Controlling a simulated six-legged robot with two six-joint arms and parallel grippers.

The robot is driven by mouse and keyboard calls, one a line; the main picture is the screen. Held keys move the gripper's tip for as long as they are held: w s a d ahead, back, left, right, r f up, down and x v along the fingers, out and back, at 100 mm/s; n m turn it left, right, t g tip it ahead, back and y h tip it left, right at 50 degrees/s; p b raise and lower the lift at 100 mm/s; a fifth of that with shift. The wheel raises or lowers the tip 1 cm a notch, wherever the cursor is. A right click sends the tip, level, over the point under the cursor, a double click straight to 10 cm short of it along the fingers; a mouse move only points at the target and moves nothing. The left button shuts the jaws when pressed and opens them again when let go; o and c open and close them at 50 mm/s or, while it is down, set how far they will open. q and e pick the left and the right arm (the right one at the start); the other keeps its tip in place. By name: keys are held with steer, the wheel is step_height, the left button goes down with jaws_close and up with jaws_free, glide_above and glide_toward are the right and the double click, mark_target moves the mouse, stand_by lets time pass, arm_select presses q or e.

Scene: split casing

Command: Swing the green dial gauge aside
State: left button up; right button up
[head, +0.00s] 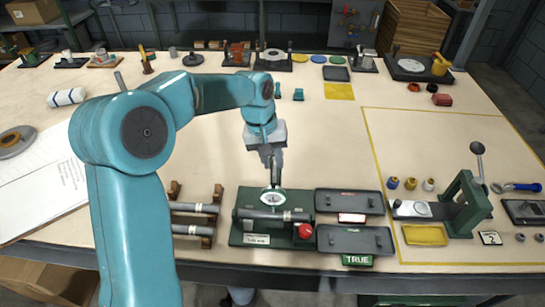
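The green dial gauge stands near the table's front edge, with a green base (243,237), a grey bar lying across it and a red knob (305,231) at its right. Its round white dial (272,197) faces up above the bar. My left gripper (271,163) points down just above and behind the dial, close to the gauge's upright stem. Whether its fingers touch the stem, and whether they are open or shut, is too small to tell. My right gripper is not in view.
Two dark trays (350,203) lie right of the gauge, by a red sign and a green "TRUE" sign (357,260). A rack with grey bars (194,208) stands left. A green lever press (470,205) stands at the right. The table's middle is mostly clear.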

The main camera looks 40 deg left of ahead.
arm_select(q)
steer(key=shift+w, duration=0.1)
jaws_close()
stand_by(1.1)
